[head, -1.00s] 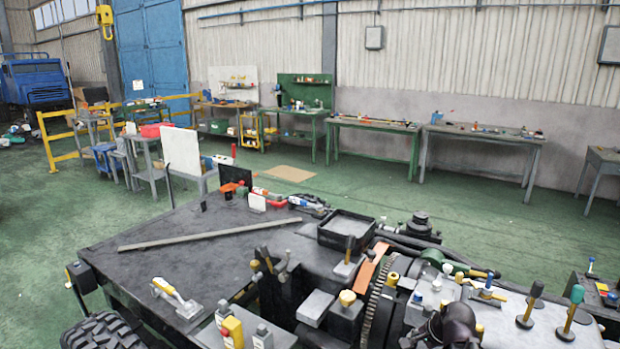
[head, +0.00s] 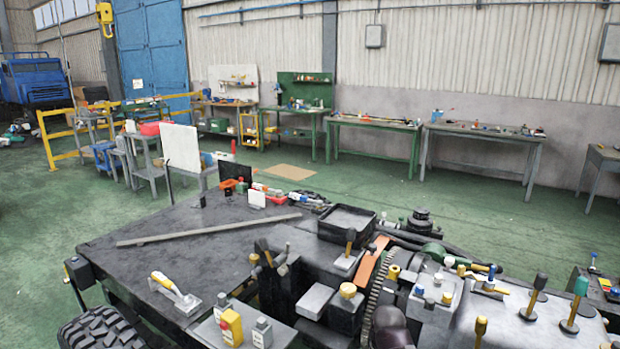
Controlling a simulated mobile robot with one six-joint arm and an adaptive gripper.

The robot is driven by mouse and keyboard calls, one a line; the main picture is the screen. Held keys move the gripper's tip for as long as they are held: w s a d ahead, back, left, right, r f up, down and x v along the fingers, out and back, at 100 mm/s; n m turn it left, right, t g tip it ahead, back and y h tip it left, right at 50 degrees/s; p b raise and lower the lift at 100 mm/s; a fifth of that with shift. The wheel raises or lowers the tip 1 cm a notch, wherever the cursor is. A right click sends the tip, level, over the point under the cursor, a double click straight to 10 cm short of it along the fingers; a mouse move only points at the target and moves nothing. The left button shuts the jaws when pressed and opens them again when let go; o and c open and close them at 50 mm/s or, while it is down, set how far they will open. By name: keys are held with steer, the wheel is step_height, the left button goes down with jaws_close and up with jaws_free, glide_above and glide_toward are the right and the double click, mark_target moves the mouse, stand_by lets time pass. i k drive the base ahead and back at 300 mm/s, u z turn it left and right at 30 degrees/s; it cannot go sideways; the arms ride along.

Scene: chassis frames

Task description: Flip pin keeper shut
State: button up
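I cannot tell for certain which small fitting is the pin keeper. A yellow-handled latch-like fitting with a pale base (head: 183,301) sits on the front left of the dark vehicle deck (head: 195,240). Its handle is tilted up to the left. Several levers and yellow-topped fittings stand around the toothed ring (head: 377,290) on the right half, and any of these could be it. A dark rounded shape at the bottom edge, in front of the ring, may be part of my arm. My gripper's fingers are not visible.
A long grey bar (head: 205,230) lies across the deck. A black square tray (head: 347,222) stands behind the ring. A yellow control box (head: 231,327) sits at the front. Benches line the far wall; green floor between is open.

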mark_target(460, 270)
steer(key=k, duration=1.35)
steer(key=z, duration=0.55)
steer(key=i, duration=1.75)
steer(key=u, duration=0.5)
